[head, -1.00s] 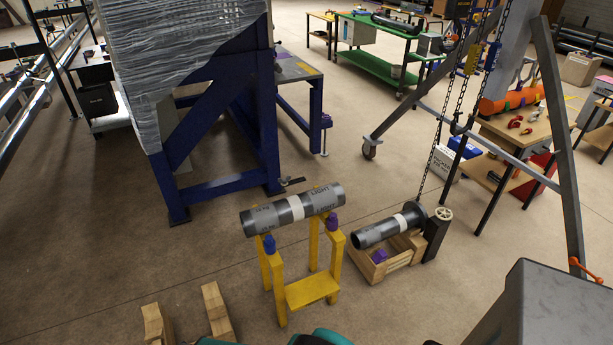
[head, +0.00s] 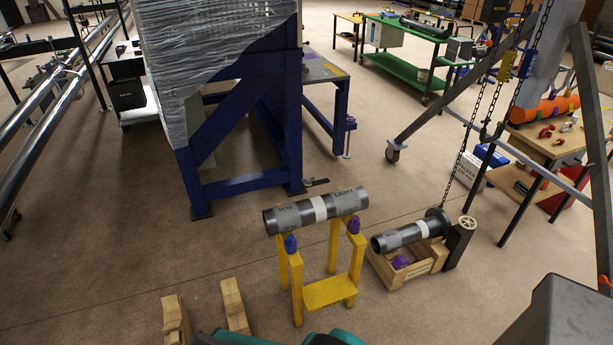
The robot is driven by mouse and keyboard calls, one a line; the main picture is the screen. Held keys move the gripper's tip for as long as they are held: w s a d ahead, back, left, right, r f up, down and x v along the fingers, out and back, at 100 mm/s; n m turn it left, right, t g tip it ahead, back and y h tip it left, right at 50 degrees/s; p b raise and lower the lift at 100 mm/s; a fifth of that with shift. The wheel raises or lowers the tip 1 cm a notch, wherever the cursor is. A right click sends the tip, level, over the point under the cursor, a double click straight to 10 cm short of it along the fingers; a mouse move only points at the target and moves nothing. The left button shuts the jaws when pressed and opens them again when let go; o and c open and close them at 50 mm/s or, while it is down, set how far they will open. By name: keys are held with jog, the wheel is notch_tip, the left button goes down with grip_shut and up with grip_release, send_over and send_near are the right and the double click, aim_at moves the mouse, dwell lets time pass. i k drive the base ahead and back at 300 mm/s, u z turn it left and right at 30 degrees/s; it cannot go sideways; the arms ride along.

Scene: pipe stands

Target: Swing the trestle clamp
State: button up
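A yellow trestle (head: 330,293) stands on the floor near the middle of the head view. A grey pipe (head: 290,216) with a white band and printed lettering lies across its top. A blue knob-like part (head: 290,245) and a purple one (head: 353,225) show at the trestle's post tops, below the pipe. A small dark lever-like part (head: 316,183) sticks out by the foot of the blue steel frame (head: 245,188). I cannot tell which of these parts is the trestle clamp. My gripper is not in view.
Right of the trestle, a wooden crate (head: 420,272) holds a second pipe (head: 400,238) beside a dark post with a handwheel (head: 467,223). A chain hangs above it. Wooden blocks (head: 235,305) lie front left. A gantry leg (head: 592,150) stands right.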

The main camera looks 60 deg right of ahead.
aim_at(326, 180)
jog(key=i, duration=0.95)
jog(key=z, duration=0.05)
